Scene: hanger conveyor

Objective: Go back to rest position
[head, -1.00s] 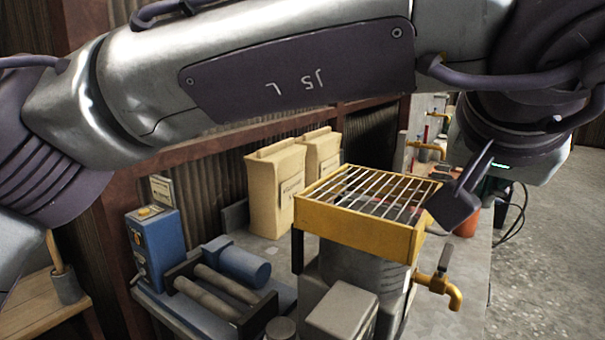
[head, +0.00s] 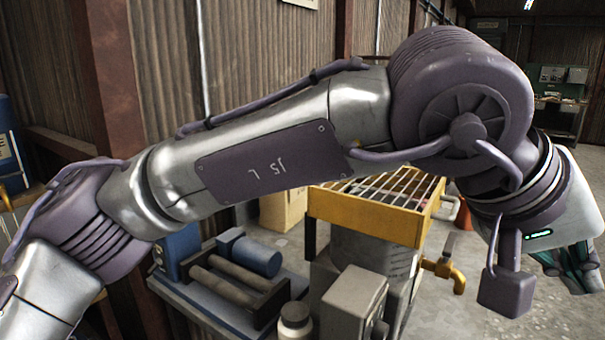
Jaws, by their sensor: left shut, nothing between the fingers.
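My left arm crosses the head view from the lower left to the right edge. My left gripper (head: 572,284) hangs at the right edge, partly cut off and partly behind the wrist. Its dark teal fingers are shut with nothing held. It is to the right of the yellow grated box and apart from it. My right gripper is not in view.
The yellow grated box (head: 365,217) stands on a grey machine with a brass tap (head: 447,273). A roller unit with a blue motor (head: 250,255) stands left of it. Open floor lies at the right.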

